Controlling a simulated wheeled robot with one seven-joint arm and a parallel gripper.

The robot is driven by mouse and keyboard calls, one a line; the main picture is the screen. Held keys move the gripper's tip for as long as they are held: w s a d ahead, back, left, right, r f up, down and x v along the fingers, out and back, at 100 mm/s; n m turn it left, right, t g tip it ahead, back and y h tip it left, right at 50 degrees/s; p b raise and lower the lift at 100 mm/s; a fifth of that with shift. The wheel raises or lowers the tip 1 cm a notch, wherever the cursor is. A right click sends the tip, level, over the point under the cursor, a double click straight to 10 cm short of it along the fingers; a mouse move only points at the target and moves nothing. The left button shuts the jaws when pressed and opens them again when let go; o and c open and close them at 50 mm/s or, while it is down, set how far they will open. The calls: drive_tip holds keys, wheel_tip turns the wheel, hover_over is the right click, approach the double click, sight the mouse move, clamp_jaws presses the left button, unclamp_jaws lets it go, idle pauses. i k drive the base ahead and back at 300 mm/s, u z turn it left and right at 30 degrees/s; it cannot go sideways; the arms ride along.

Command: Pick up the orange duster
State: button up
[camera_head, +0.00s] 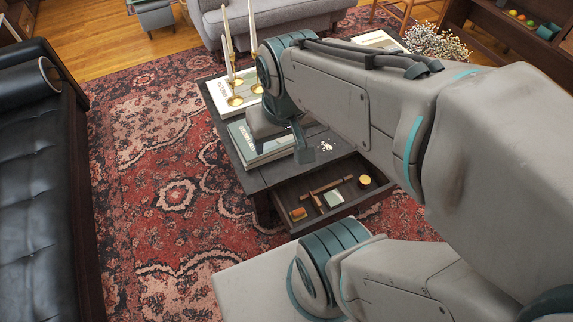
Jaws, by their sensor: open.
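A small orange block (298,214), which looks like the orange duster, lies in the front left corner of the open drawer (291,190) of the dark coffee table. It is small in view and its details are unclear. My gripper (303,145) is over the tabletop, beyond the drawer and above the duster in the picture. It is open, with a teal finger showing and nothing seen in it. My arm hides part of it and part of the table.
The drawer also holds brown stick-like pieces (326,186), a pale green block (333,198) and a round yellow-topped item (364,181). Books (245,143) and brass candle holders (235,100) with tall candles stand on the table. A black sofa (35,190) is left; open rug lies between.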

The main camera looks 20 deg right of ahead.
sight(299, 214)
drive_tip(key=k, duration=0.5)
drive_tip(key=u, duration=1)
drive_tip(key=i, duration=0.8)
drive_tip(key=z, duration=2.65)
